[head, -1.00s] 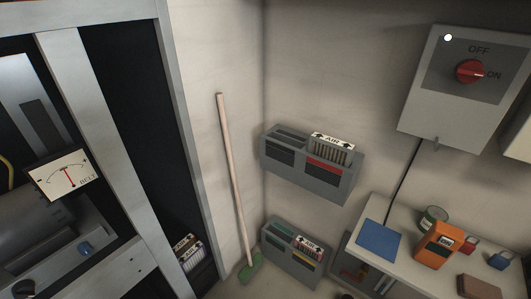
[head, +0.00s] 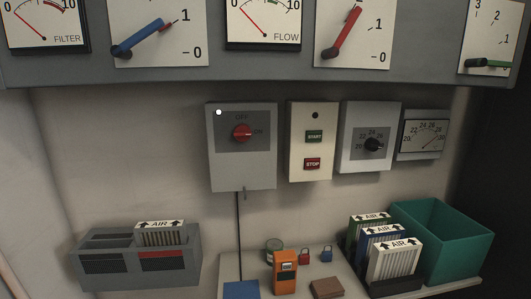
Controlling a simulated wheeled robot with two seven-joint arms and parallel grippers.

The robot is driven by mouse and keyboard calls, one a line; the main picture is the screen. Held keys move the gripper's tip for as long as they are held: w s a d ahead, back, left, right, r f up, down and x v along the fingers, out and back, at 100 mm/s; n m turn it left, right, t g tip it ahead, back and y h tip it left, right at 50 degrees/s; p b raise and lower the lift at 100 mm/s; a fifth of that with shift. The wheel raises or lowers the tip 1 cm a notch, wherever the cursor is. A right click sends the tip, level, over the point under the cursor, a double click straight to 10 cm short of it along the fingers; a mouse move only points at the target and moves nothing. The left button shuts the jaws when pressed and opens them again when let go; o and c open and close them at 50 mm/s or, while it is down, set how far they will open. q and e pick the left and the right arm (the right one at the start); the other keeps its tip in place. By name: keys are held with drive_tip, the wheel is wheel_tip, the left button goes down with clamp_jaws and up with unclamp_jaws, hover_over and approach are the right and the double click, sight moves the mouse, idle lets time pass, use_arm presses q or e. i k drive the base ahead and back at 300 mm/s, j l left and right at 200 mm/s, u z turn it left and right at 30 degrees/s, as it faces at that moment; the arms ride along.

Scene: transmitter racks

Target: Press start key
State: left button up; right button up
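The green START key (head: 314,136) sits on a pale upright panel (head: 296,150) on the wall, near the middle of the head view. A red STOP key (head: 312,164) is below it, and a dark round spot is above it. Neither of my grippers is in view, and nothing covers the START key.
Left of the panel is a grey switch box (head: 226,172) with a red knob (head: 241,132) pointing to ON and a lit white lamp. Right are a dial box (head: 371,160) and a meter (head: 424,135). A shelf (head: 345,258) below holds an orange device (head: 285,272), filters and a green bin (head: 445,240).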

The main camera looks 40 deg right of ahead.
sight(311, 136)
drive_tip(key=l+z, duration=0.15)
drive_tip(key=z, duration=1.6)
drive_tip(key=i+j, duration=0.05)
